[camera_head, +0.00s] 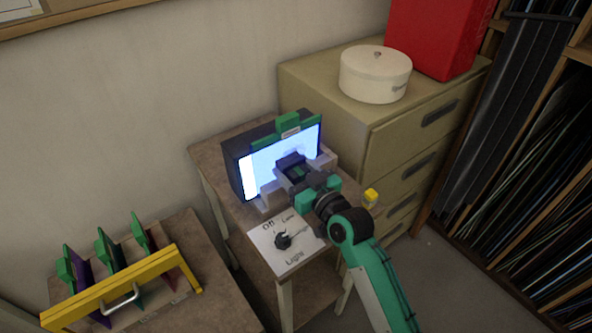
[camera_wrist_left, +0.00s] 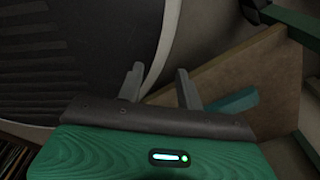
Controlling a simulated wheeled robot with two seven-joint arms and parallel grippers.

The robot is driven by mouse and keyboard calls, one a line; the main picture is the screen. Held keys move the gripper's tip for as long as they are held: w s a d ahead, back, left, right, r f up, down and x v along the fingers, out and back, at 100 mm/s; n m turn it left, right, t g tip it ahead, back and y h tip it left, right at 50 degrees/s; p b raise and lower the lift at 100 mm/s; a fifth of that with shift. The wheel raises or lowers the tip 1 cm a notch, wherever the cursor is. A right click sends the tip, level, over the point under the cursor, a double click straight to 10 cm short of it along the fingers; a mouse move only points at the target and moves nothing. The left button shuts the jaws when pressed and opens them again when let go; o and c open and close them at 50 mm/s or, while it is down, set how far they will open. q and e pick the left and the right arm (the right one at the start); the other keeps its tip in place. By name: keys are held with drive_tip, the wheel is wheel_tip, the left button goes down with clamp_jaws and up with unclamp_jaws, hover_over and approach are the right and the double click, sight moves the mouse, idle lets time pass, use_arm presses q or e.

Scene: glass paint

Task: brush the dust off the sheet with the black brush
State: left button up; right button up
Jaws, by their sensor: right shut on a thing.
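A sheet (camera_head: 258,165) with a green holder (camera_head: 289,124) on its top edge stands upright in front of a dark light box (camera_head: 231,172), lit bright white-blue. My right gripper (camera_head: 293,170) is at the sheet's lower middle, shut on a small dark block that looks like the black brush (camera_head: 290,159). The gripper hides part of the sheet and most of the brush; I cannot tell whether the bristles touch the sheet. No dust can be made out. My left gripper (camera_wrist_left: 158,88) shows only in the left wrist view, fingers apart with nothing between them.
A panel with a black light knob (camera_head: 283,240) lies in front of the light box. A yellow rack (camera_head: 125,288) with several coloured sheets stands at lower left. A drawer cabinet (camera_head: 385,150) with a white round box (camera_head: 375,74) and a red box (camera_head: 435,35) is behind.

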drive_tip(key=shift+w+a, duration=0.15)
drive_tip(key=shift+w, duration=0.1)
use_arm(q)
drive_tip(key=shift+w, duration=0.25)
use_arm(e)
drive_tip(key=shift+w+a, duration=0.1)
drive_tip(key=shift+w, duration=0.05)
use_arm(q)
drive_tip(key=shift+w, duration=0.3)
use_arm(e)
drive_tip(key=shift+w+a, duration=0.15)
drive_tip(key=shift+w, duration=0.05)
